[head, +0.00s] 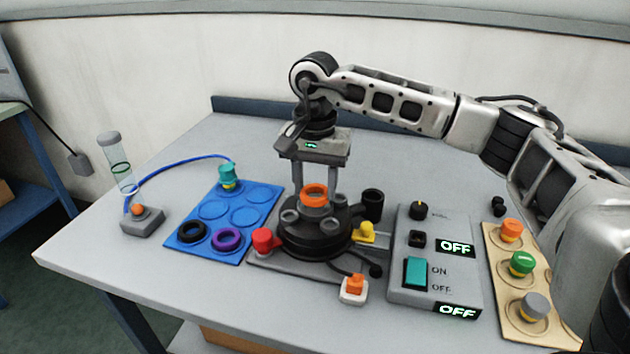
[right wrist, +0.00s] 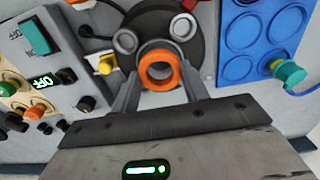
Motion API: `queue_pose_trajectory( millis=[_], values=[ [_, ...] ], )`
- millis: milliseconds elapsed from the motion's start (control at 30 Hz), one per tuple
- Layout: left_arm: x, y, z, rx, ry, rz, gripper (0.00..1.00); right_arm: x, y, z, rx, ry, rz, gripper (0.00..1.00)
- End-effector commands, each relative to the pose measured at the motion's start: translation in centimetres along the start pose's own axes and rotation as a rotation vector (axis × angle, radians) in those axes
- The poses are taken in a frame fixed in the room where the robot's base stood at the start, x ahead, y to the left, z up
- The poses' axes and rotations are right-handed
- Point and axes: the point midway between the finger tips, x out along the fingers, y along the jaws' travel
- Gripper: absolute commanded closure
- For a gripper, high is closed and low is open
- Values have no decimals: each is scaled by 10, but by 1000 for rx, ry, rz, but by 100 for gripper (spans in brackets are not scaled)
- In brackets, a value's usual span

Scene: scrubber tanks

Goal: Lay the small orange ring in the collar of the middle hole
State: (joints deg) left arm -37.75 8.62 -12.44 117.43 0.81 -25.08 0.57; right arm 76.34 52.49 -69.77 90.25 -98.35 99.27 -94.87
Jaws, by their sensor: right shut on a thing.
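The small orange ring (head: 314,202) is between the fingers of my right gripper (head: 315,190), which points down and is shut on it. In the right wrist view the ring (right wrist: 145,71) shows its open centre, with a finger on each side. It is over the middle of the round black unit (head: 316,243). Two grey collars (head: 290,216) show at the unit's sides, and they also show in the right wrist view (right wrist: 125,42). The middle hole's collar is hidden by the ring; I cannot tell whether they touch. My left gripper is out of view.
A blue tray (head: 265,191) at left holds a black ring (head: 192,224), a purple ring (head: 226,231) and a teal-capped fitting (head: 228,177). Red (head: 262,240) and yellow (head: 366,231) parts flank the unit. A grey switch box (head: 405,292) and wooden board (head: 494,265) stand at right.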

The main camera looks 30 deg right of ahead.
Motion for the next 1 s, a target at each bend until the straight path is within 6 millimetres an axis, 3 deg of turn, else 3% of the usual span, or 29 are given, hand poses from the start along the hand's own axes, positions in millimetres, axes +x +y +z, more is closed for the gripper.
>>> queue_pose_trajectory(
  millis=[1000],
  values=[
    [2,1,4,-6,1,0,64,9,0,0,0,0,-1,83]
  ],
)
